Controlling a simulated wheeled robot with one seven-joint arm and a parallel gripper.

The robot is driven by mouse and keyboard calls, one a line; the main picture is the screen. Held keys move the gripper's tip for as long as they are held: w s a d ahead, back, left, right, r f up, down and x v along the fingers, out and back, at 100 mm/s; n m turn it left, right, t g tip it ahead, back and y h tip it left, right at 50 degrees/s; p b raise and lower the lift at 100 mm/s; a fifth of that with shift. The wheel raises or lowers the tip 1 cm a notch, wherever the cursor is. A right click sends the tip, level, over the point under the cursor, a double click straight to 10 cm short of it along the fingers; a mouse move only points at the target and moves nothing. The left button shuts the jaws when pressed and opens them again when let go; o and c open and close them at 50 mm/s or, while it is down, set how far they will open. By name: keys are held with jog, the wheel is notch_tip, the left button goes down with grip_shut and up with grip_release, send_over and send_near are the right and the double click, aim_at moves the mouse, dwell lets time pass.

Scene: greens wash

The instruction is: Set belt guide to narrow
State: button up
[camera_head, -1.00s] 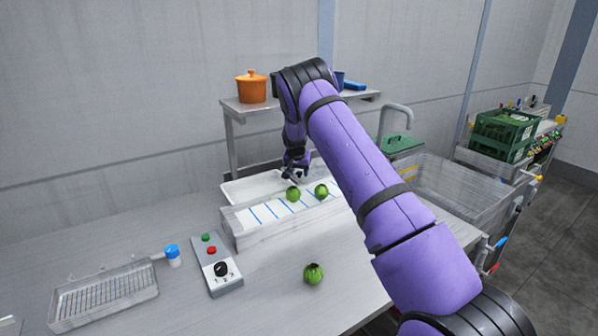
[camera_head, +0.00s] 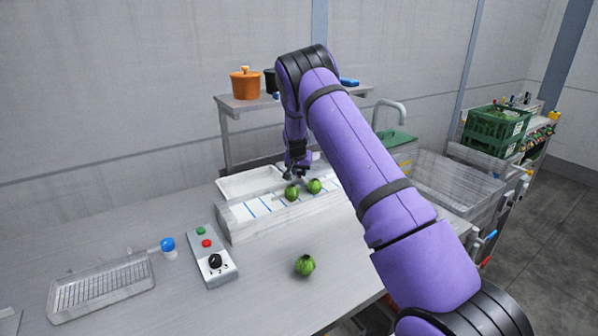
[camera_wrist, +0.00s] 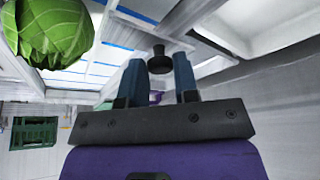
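The white belt (camera_head: 250,209) with blue cross lines runs along the worktop in the head view. Two round green heads sit on it, a left one (camera_head: 291,193) and a right one (camera_head: 314,186). My gripper (camera_head: 297,172) is low at the belt's far side, behind the heads. In the wrist view, its two blue fingers (camera_wrist: 159,72) are apart. A small black knob (camera_wrist: 159,52) shows between and just beyond the fingertips; I cannot tell whether they touch it. A green head (camera_wrist: 50,30) is close at upper left. The guide rail itself is hard to make out.
A control box (camera_head: 203,259) with green and red buttons and a black dial stands left of the belt. Another green head (camera_head: 305,265) lies on the worktop in front. A white tray (camera_head: 235,186) is behind the belt. A shelf (camera_head: 240,105) with an orange pot hangs above.

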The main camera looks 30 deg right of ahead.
jog(key=o, duration=0.4)
jog(key=shift+s, duration=0.2)
jog(key=shift+r, duration=0.1)
jog(key=v, duration=1)
jog(key=shift+r, duration=0.3)
